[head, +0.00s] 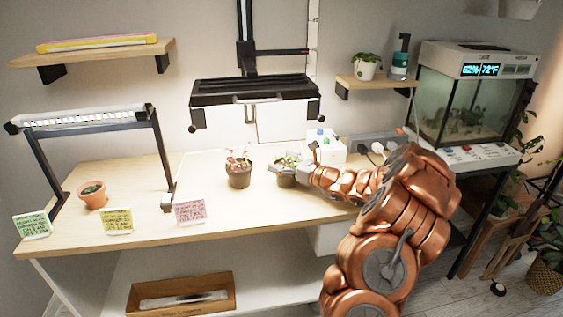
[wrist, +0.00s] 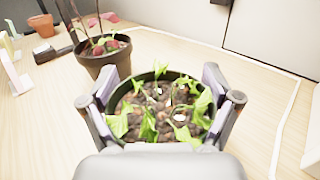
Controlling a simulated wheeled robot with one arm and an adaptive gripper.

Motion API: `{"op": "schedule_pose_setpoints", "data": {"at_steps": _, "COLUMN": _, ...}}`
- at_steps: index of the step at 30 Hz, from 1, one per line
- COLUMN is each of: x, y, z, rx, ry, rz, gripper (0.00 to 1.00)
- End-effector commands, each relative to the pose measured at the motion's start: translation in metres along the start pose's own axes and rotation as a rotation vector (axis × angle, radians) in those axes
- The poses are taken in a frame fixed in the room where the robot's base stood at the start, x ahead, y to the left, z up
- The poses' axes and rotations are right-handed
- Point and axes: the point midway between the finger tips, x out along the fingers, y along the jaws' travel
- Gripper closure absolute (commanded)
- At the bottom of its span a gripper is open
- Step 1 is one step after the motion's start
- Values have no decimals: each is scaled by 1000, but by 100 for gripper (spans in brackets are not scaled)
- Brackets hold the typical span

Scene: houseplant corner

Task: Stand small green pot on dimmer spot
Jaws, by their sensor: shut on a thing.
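The small green pot (head: 286,181) is dark-rimmed and holds a leafy green plant in brown soil. It is upright at the wooden bench, right of centre. In the wrist view the pot (wrist: 160,76) sits between my two fingers. My gripper (head: 290,170) reaches in from the right and is shut around the pot; it also shows in the wrist view (wrist: 160,92). I cannot tell whether the pot's base touches the bench. No place is plainly marked as the dimmer spot; the bench (head: 150,168) is brightest under the central lamp panel (head: 255,91).
A dark pot with a reddish plant (head: 238,172) stands just left of the held pot. A terracotta pot (head: 92,195) stands under the low left lamp bar (head: 85,120). Note cards (head: 117,221) line the front edge. A white box (head: 326,148) stands behind my gripper.

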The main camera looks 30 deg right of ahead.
Motion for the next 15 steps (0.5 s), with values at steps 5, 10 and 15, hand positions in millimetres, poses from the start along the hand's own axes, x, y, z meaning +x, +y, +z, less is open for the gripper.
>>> {"op": "schedule_pose_setpoints", "data": {"at_steps": 5, "x": 0, "y": 0, "z": -1, "rx": 0, "ry": 0, "rz": 0, "gripper": 0}}
{"op": "schedule_pose_setpoints", "data": {"at_steps": 10, "x": 0, "y": 0, "z": -1, "rx": 0, "ry": 0, "rz": 0, "gripper": 0}}
{"op": "schedule_pose_setpoints", "data": {"at_steps": 15, "x": 0, "y": 0, "z": 0, "rx": 0, "ry": 0, "rz": 0, "gripper": 0}}
